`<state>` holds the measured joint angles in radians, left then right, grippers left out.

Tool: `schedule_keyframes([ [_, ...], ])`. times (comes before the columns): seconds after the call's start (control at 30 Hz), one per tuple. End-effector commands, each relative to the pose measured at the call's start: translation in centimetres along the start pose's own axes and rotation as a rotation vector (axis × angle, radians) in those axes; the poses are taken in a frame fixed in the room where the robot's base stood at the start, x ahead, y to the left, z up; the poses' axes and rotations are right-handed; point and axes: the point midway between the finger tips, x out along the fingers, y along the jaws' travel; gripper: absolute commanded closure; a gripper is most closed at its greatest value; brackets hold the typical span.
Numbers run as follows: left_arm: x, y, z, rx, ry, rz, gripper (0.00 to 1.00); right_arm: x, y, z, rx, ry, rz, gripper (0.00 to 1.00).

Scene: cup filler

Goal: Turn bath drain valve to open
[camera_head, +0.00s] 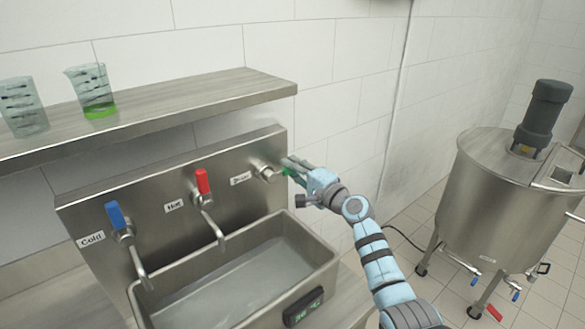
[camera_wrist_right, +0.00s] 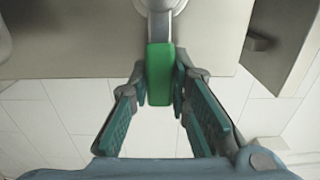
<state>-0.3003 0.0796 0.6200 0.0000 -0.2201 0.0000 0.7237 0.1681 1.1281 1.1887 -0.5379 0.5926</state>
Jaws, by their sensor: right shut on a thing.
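The bath drain valve sits at the right end of the steel back panel (camera_head: 150,185), beside a label that looks like "Drain". Its green handle (camera_head: 291,172) points out to the right, mostly hidden by my gripper. My right gripper (camera_head: 288,166) is at the handle. In the right wrist view the green handle (camera_wrist_right: 160,75) lies between the two fingers of my right gripper (camera_wrist_right: 164,78), which are shut on it. The metal valve body (camera_wrist_right: 160,8) is at the top of that view. My left gripper is not in view.
The basin (camera_head: 240,285) below holds water and has a digital display (camera_head: 303,307) on its front. Blue cold (camera_head: 116,215) and red hot (camera_head: 202,181) taps are to the left. A shelf (camera_head: 180,107) with beakers (camera_head: 92,90) is above. A steel tank (camera_head: 500,200) stands right.

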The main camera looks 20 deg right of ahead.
Motion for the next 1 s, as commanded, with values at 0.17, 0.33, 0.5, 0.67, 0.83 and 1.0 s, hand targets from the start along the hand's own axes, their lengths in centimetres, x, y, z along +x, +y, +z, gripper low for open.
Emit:
schedule_keyframes([
  [0.17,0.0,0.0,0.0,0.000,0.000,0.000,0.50,0.0,0.3,0.1,0.009,-0.003,0.004,1.00],
  [0.33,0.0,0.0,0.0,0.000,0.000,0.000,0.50,0.0,0.3,0.2,0.009,-0.004,0.005,0.78],
  [0.5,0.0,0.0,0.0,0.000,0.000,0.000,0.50,0.0,0.2,0.1,0.007,-0.003,0.003,0.62],
  [0.67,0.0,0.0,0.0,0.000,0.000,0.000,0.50,0.0,0.1,0.1,0.005,-0.002,0.002,0.62],
  [0.83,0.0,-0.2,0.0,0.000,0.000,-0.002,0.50,-0.8,0.2,0.0,0.003,0.000,0.001,0.62],
  [1.0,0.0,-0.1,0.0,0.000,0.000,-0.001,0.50,-4.7,0.3,-0.1,-0.001,0.001,0.003,0.62],
])
